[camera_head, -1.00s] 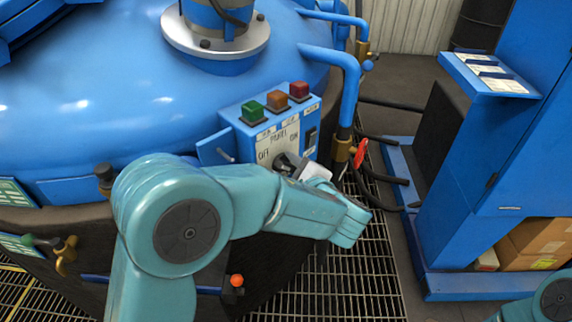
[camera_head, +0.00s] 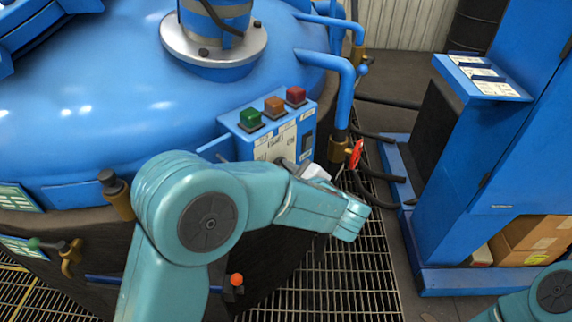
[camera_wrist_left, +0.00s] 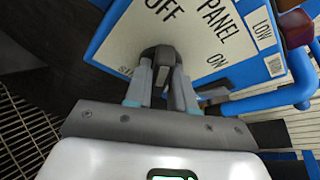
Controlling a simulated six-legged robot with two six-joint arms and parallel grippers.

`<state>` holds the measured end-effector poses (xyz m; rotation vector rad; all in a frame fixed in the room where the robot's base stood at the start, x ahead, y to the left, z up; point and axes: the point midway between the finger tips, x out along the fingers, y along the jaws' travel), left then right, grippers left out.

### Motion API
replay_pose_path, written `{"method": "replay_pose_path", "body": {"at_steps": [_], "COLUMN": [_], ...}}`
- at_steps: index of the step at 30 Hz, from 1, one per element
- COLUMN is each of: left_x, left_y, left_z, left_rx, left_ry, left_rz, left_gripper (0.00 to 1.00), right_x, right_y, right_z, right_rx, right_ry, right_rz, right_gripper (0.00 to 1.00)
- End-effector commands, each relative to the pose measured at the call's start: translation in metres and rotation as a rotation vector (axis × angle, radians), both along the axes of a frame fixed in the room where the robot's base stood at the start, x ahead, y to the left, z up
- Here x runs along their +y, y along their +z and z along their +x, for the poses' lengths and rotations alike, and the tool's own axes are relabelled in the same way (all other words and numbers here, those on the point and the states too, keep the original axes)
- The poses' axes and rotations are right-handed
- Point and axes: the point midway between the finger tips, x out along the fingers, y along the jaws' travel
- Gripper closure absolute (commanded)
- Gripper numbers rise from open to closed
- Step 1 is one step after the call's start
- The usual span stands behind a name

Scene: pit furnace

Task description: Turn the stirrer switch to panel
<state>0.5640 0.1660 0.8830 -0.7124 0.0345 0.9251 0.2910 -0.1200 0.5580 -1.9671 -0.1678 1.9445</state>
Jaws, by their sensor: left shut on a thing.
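The stirrer switch is a dark knob (camera_wrist_left: 160,56) on a pale plate (camera_wrist_left: 205,45) lettered OFF, PANEL and ON. My left gripper (camera_wrist_left: 160,72) is shut on this knob, with one finger on each side. Which label the knob points to cannot be told. In the head view the plate is on the front of a blue control box (camera_head: 240,132). There my left arm and wrist hide most of the knob. My right gripper is out of view; only part of that arm shows at the lower right corner.
Green (camera_head: 250,117), orange (camera_head: 275,106) and red (camera_head: 296,95) buttons sit atop the box. A blue pipe (camera_head: 345,95) and brass valve with red handle (camera_head: 355,153) stand close to its right. A blue cabinet (camera_head: 500,190) is further right, beyond floor grating (camera_head: 330,280).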

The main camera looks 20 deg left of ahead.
Motion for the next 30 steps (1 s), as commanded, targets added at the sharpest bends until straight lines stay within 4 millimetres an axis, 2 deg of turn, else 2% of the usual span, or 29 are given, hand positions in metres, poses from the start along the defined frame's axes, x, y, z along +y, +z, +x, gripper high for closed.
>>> {"method": "replay_pose_path", "body": {"at_steps": [1, 3, 15, 21, 30], "left_x": [0.0, -0.001, -0.002, -0.003, -0.003], "left_y": [0.007, 0.008, 0.007, 0.006, 0.004], "left_z": [0.0, 0.001, 0.004, 0.005, 0.005], "left_rx": [0.035, 0.088, 0.363, 0.45, 0.506], "left_ry": [0.001, 0.001, 0.001, 0.0, 0.0], "left_rz": [0.019, 0.047, 0.193, 0.24, 0.271], "left_gripper": [1.0, 1.0, 1.0, 1.0, 1.0], "right_x": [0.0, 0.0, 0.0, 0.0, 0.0], "right_y": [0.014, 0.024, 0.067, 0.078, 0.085], "right_z": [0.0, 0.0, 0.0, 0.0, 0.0], "right_rx": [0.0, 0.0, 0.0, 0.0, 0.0], "right_ry": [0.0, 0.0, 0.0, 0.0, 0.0], "right_rz": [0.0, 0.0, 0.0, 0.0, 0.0], "right_gripper": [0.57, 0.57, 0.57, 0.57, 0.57]}}
